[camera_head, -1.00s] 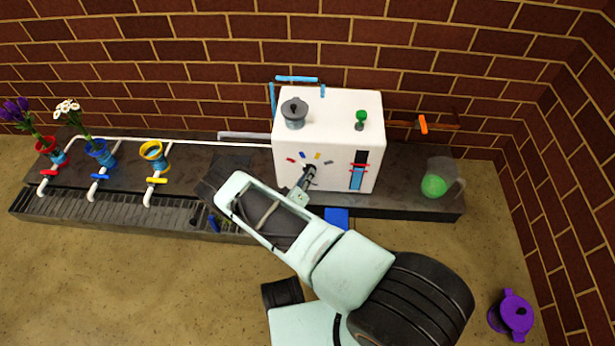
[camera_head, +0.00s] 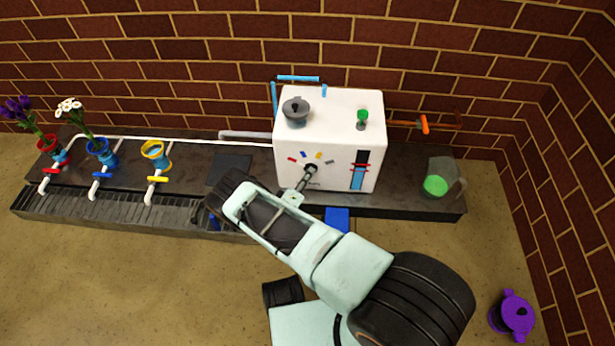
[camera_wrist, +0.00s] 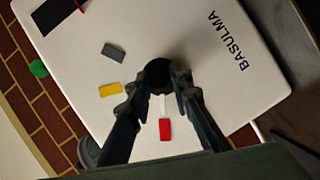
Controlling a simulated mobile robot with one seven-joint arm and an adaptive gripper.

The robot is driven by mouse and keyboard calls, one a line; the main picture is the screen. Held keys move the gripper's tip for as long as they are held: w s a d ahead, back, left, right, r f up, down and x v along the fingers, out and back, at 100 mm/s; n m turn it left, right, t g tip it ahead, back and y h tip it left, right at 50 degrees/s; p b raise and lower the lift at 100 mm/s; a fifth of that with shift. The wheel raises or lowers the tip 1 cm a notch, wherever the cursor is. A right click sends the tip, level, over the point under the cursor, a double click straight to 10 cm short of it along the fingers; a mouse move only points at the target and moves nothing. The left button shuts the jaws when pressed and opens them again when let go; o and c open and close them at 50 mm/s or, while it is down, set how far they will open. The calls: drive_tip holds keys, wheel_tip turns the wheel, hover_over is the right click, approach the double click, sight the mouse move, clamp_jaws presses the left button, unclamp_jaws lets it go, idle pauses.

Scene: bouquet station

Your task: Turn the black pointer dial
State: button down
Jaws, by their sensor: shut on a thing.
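The black pointer dial (camera_wrist: 158,74) is on the front face of a white box (camera_head: 340,125). In the wrist view it shows as a dark round knob between my fingers, with a pale pointer below it, in line with the red mark (camera_wrist: 165,129). Yellow (camera_wrist: 110,89) and grey (camera_wrist: 114,51) marks sit around it. My gripper (camera_wrist: 160,92) is shut on the dial. In the head view my gripper (camera_head: 309,174) reaches the lower front of the box and hides most of the dial.
Vases (camera_head: 154,153) and taps stand at left. A purple pot (camera_head: 513,316) is on the floor.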

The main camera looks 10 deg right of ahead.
drive_tip(key=c, duration=1.7)
unclamp_jaws()
drive_tip(key=shift+c, duration=0.2)
drive_tip(key=v, duration=1.2)
